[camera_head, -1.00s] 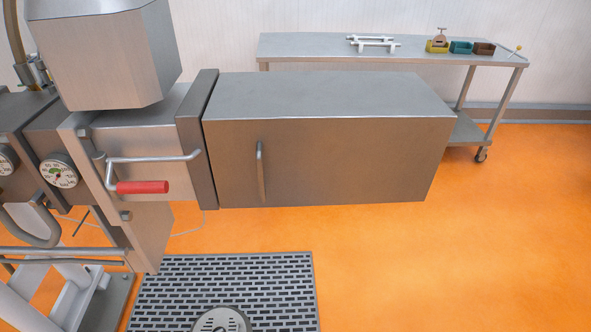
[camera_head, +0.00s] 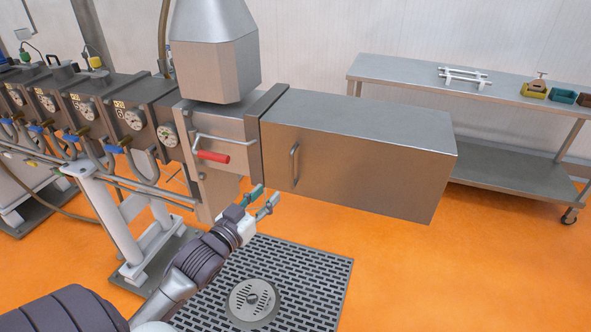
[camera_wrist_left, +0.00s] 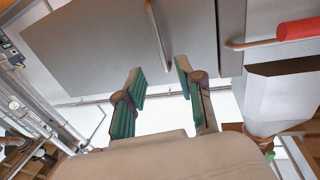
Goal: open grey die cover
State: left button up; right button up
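The grey die cover (camera_head: 365,155) is a box-shaped metal housing, shut against the end of the machine. Its vertical bar handle (camera_head: 294,165) is on the front face near the left edge. My left gripper (camera_head: 269,199) is open and empty, below and a little left of the handle, apart from it. In the left wrist view the open fingers (camera_wrist_left: 159,80) point toward the cover (camera_wrist_left: 110,45), with the handle (camera_wrist_left: 158,35) beyond and between them. My right gripper is in neither view.
A red-gripped crank lever (camera_head: 213,156) sticks out from the machine left of the cover. A metal hopper (camera_head: 214,70) stands above. A floor grate (camera_head: 315,275) lies below. A wheeled table (camera_head: 400,72) with small parts stands behind. Orange floor (camera_head: 480,270) is clear at right.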

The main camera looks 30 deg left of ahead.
aim_at(291, 171)
pick_arm(q)
jog(key=w, duration=0.4)
jog(key=w+p, duration=0.1)
jog(key=w, duration=0.3)
jog(key=w+p, duration=0.1)
jog(key=w, duration=0.3)
jog(key=shift+w+a, duration=0.2)
jog(key=shift+a, duration=0.05)
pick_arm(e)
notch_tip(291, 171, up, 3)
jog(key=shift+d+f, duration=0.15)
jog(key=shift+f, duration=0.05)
pick_arm(q)
jog(key=c, duration=0.7)
grip_shut()
